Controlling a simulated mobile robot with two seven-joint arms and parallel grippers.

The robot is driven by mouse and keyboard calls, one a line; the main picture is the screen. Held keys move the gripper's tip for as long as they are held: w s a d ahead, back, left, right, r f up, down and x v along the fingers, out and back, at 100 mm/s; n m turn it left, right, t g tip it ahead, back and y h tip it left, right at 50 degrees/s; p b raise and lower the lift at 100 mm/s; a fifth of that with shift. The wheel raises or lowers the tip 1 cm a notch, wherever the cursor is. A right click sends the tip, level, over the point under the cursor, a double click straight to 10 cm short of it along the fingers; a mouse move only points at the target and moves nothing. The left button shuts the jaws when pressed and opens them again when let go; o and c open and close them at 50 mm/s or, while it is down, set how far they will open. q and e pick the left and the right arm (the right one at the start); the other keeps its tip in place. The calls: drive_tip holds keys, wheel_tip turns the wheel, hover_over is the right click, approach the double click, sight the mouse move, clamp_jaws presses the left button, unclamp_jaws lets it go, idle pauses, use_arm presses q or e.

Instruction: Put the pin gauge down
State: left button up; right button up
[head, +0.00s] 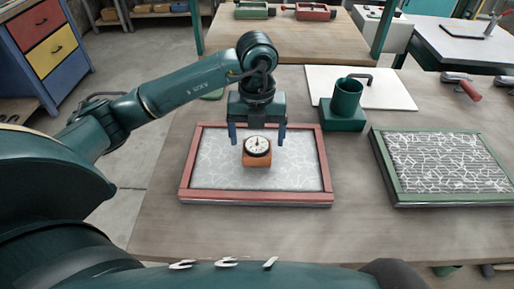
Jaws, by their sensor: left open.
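The pin gauge (257,151) is an orange block with a round white dial on top. It sits on or just above the white fibre-patterned panel inside the red-framed tray (255,198); I cannot tell whether it touches. My left gripper (257,137) is open above and behind the gauge, with one blue-grey finger on each side and clear gaps between fingers and gauge. My right gripper is not in view.
A green-framed tray (455,202) with a similar fibre panel lies to the right. A green cup-shaped holder (345,103) stands behind, by a white board (393,92). A red-handled tool (469,91) lies at far right. Bare table lies between the trays.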

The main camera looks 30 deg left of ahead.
sight(256, 145)
use_arm(q)
wheel_tip(256, 145, up, 7)
drive_tip(key=shift+f, duration=0.1)
drive_tip(key=shift+s, duration=0.15)
idle(0.5)
